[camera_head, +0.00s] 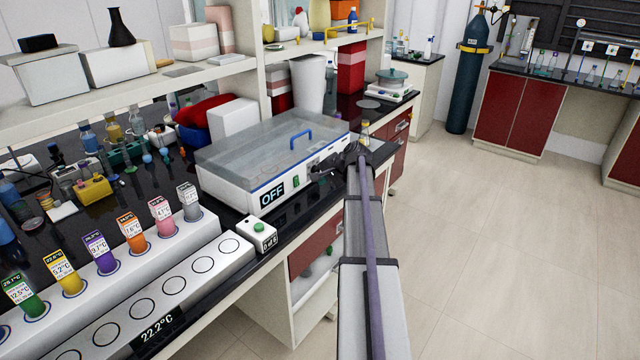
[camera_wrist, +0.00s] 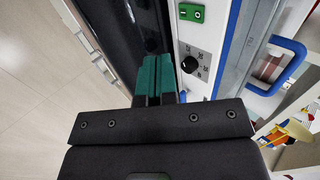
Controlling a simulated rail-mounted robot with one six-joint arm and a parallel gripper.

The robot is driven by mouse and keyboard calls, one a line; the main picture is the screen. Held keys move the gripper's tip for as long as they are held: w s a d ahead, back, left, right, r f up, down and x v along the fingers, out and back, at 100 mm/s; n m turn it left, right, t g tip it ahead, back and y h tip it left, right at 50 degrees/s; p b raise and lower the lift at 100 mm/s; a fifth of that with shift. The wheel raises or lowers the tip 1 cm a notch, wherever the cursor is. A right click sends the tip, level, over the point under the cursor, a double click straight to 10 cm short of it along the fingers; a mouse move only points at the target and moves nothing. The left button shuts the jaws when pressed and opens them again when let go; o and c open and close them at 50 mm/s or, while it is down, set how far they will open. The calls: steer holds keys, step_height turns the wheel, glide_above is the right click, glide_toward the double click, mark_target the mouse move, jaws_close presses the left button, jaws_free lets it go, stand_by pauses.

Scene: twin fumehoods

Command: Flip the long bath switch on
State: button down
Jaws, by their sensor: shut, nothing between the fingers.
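The bath is a white box (camera_head: 225,188) with a clear lid and a blue handle (camera_head: 301,134). Its front display (camera_head: 272,196) reads OFF. A small green switch (camera_head: 296,181) is on the front to the right of the display. The switch also shows at the top of the wrist view (camera_wrist: 192,12), with a black dial (camera_wrist: 190,65) beside it. My gripper (camera_head: 316,171) is close to the bath's front, to the right of the switch. Its green fingertips (camera_wrist: 155,60) are together and empty, beside the front panel and apart from the switch.
A long white block (camera_head: 185,282) with round wells and a 22.2°C display stands at the left, with several coloured labelled tubes behind. A small white box with a green button (camera_head: 257,232) sits near the counter edge. Open floor (camera_head: 500,240) lies to the right.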

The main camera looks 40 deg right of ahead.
mark_target(297, 181)
steer(key=b+x, duration=0.5)
steer(key=x, duration=0.3)
steer(key=shift+f, duration=0.25)
steer(key=w, duration=0.2)
steer(key=shift+w+a+r, duration=0.2)
steer(key=shift+w+r, duration=0.1)
steer(key=shift+w, duration=0.05)
steer(key=shift+w+a, duration=0.1)
steer(key=shift+w, duration=0.3)
